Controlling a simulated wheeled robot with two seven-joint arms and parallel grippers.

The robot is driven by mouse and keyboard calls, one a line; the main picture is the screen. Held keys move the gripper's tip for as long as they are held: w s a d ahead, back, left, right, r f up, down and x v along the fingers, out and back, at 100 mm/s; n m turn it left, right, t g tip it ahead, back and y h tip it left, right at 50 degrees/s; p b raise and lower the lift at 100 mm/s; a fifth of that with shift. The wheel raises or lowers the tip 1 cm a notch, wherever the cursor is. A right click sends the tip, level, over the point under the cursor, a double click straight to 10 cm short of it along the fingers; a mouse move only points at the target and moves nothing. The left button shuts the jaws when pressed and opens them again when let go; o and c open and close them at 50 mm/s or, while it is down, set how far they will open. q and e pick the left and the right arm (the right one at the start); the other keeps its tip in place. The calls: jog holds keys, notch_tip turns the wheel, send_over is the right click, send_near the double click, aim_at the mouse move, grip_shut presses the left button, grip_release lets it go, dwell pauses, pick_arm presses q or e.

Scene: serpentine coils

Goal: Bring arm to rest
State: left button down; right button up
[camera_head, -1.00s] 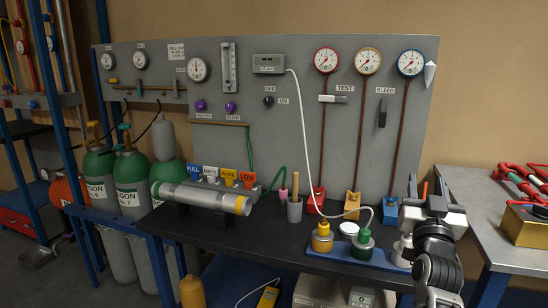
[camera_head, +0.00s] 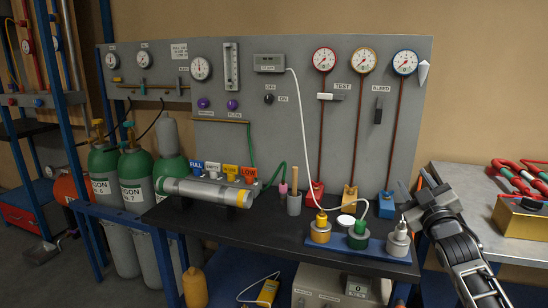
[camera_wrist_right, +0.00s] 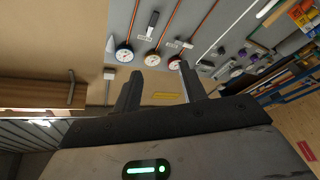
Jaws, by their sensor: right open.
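My right gripper (camera_head: 415,196) is at the right end of the black bench, in front of the panel's lower right corner. Its arm comes in from the lower right. In the right wrist view its two dark fingers (camera_wrist_right: 160,90) stand apart with nothing between them. It is near the grey-white pot (camera_head: 398,240) on the blue tray; I cannot tell how large the gap is. My left gripper is not in view.
The blue tray (camera_head: 343,246) also holds a yellow pot (camera_head: 321,230) and a green pot (camera_head: 358,238). A silver cylinder (camera_head: 205,191) lies at the bench's left. A grey table (camera_head: 480,215) with red coils (camera_head: 520,172) stands right. The gauge panel (camera_head: 280,120) rises behind.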

notch_tip(320, 180, down, 6)
jog(key=d+m+g+h, duration=0.2)
jog(key=m+g, duration=0.2)
jog(key=m, duration=0.1)
jog(key=s+a+f+g+y, duration=0.1)
jog(key=s+a+f, duration=0.25)
jog(key=f, duration=0.25)
jog(key=s+a+f+n+g+y, duration=0.1)
jog(key=s+a+f, duration=0.2)
jog(key=s+f, duration=0.25)
jog(key=s+a+f+g, duration=0.1)
jog(key=s+a+f, duration=0.25)
jog(key=f, duration=0.25)
jog(key=s+a+f+g+y, duration=0.1)
jog(key=s+a+f, duration=0.2)
jog(key=s, duration=0.5)
jog(key=s+a+f+g+y, duration=0.1)
jog(key=s+a, duration=0.3)
jog(key=s, duration=0.5)
jog(key=s+a+f+g+y, duration=0.1)
jog(key=s+a+f, duration=0.2)
jog(key=s, duration=0.5)
jog(key=shift+s+a+f+m, duration=0.2)
jog(key=shift+f+m, duration=0.2)
jog(key=shift+f, duration=0.4)
jog(key=shift+d, duration=0.1)
jog(key=shift+c, duration=0.6)
